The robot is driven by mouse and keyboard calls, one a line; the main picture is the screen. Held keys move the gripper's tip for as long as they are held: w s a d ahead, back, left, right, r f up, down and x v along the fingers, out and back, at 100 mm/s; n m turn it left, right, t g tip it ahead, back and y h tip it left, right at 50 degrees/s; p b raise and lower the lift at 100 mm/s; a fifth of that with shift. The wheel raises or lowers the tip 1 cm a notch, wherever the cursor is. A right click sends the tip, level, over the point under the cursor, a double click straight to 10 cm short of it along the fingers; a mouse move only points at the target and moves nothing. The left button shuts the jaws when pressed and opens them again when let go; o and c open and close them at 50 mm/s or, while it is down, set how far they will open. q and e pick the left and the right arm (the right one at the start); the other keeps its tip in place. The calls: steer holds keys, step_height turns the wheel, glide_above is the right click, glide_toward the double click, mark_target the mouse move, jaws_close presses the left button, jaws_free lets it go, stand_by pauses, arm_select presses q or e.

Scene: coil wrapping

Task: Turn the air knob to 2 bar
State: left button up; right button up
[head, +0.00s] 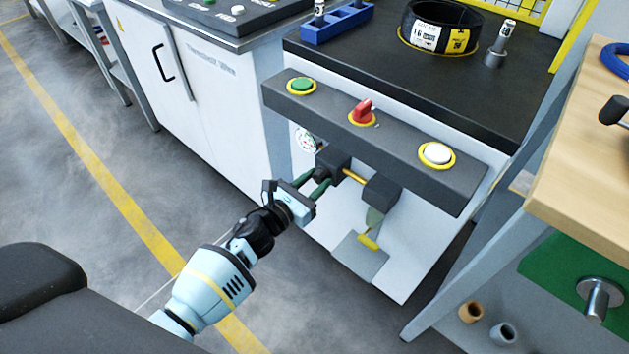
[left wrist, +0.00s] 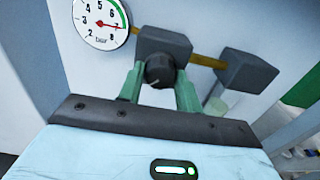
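The dark air knob (left wrist: 160,71) sits on the front of a dark regulator block (left wrist: 165,42) in the left wrist view. The block also shows under the machine's front panel in the head view (head: 332,160). My left gripper (head: 313,185) reaches the block from the left. Its green fingers stand on either side of the knob in the left wrist view (left wrist: 160,85), seemingly with slight gaps; contact is hard to tell. My right gripper is out of view.
The panel overhanging the regulator carries a green button (head: 302,85), a red switch (head: 363,110) and a white button (head: 437,153). A second dark block (head: 380,194) with a bowl below is right of the regulator. A wooden bench (head: 585,185) stands at right.

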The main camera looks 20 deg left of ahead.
arm_select(q)
steer(key=c, duration=0.4)
steer(key=shift+o, duration=0.2)
